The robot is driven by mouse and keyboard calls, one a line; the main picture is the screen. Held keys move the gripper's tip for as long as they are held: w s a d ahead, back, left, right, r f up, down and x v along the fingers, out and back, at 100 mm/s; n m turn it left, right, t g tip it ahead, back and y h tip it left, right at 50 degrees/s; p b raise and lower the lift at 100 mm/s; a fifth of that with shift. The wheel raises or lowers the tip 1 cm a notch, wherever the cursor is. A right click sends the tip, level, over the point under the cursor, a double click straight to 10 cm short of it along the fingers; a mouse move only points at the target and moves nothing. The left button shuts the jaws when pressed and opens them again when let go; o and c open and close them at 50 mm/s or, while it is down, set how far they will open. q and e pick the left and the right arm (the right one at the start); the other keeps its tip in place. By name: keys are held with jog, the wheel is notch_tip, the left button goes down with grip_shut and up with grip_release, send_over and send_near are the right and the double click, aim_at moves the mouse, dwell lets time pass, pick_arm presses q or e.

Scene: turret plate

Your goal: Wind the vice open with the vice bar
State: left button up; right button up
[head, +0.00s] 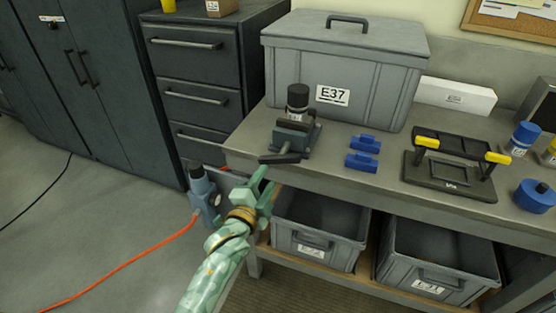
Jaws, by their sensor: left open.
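The vice (292,134) stands near the left end of the grey workbench (240,150), with a dark cylinder (298,97) at its top. The dark vice bar (281,158) sticks out at the vice's front, by the bench's front edge. My left gripper (263,182), pale green, is open and empty just below and in front of the bar. I cannot tell whether a finger touches the bar. My right gripper is not in view.
A large grey box (345,75) marked E37 stands behind the vice. Two blue parts (364,152) and a black frame with yellow grips (450,174) lie to the right. Grey bins (322,215) sit under the bench. An orange cable (120,265) crosses the floor.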

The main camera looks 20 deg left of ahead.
aim_at(277, 161)
pick_arm(q)
jog(key=w+b, duration=0.1)
jog(key=w, duration=0.7)
jog(key=shift+w+d+f+b, duration=0.2)
jog(key=shift+w+b, duration=0.1)
jog(key=shift+b, duration=0.1)
jog(key=shift+w+r, duration=0.1)
jog(key=shift+w, duration=0.3)
jog(key=shift+c, duration=0.7)
jog(key=shift+r, duration=0.1)
grip_shut()
